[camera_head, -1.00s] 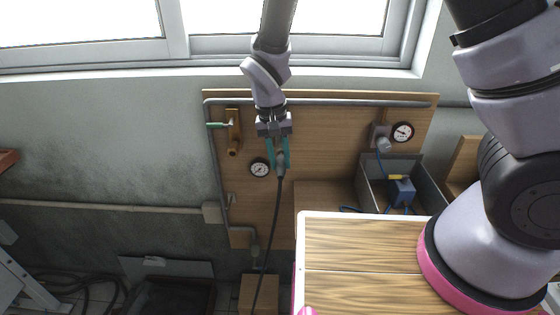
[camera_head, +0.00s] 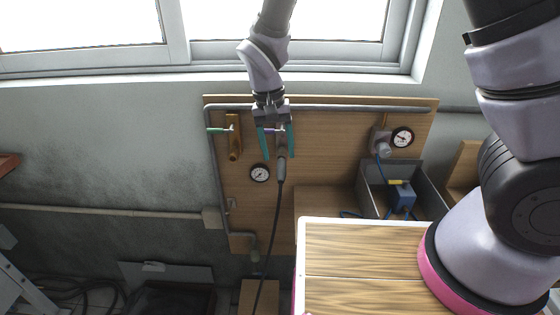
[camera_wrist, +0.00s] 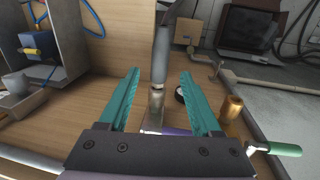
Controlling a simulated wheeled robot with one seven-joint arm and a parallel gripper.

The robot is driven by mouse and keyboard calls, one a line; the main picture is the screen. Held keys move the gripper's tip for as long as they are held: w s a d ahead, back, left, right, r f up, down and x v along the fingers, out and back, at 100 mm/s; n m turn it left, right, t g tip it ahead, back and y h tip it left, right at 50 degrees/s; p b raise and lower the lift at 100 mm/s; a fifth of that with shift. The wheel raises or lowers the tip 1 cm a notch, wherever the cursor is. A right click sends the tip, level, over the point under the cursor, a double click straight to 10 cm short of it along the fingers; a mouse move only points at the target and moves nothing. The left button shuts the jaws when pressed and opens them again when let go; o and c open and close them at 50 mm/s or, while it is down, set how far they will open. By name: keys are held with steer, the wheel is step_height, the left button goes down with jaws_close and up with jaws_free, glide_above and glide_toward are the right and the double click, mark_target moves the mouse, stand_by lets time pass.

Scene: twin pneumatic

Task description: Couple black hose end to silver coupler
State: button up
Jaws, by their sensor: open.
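The black hose end (camera_head: 281,172) hangs below the silver coupler (camera_head: 281,152) on the wooden board, and the hose runs down toward the floor. In the wrist view the hose end (camera_wrist: 160,62) meets the silver coupler (camera_wrist: 153,112) in line; I see no clear gap, but cannot tell if it is locked. My gripper (camera_head: 279,157) is open, its teal fingers on either side of the coupler and apart from it. The wrist view shows the open gripper (camera_wrist: 160,72) too. A purple handle (camera_wrist: 175,131) is partly hidden behind my gripper.
A brass coupler (camera_head: 234,145) with a green handle (camera_head: 216,130) is left of my gripper. A gauge (camera_head: 259,173) sits just below left. A grey bin (camera_head: 428,180) with a blue item (camera_head: 402,195) is to the right. A wood-topped surface (camera_head: 370,255) fills the front.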

step_height(320, 180, up, 6)
steer(key=shift+a+r, duration=0.15)
steer(key=shift+a, duration=0.25)
steer(key=w+d+r+m+t+y, duration=0.2)
steer(key=w+d+r+m+y, duration=0.15)
steer(key=d+r, duration=1.25)
steer(key=s+d+r+t, duration=0.2)
steer(key=s+d+r, duration=0.1)
steer(key=d, duration=0.4)
steer(key=s+d+r+m+t, duration=0.1)
steer(key=s+d+r+t, duration=0.2)
steer(key=d, duration=0.5)
steer(key=s+r, duration=0.1)
steer(key=s, duration=0.1)
steer(key=shift+s+r, duration=0.25)
steer(key=shift+s, duration=0.05)
steer(key=shift+c, duration=0.3)
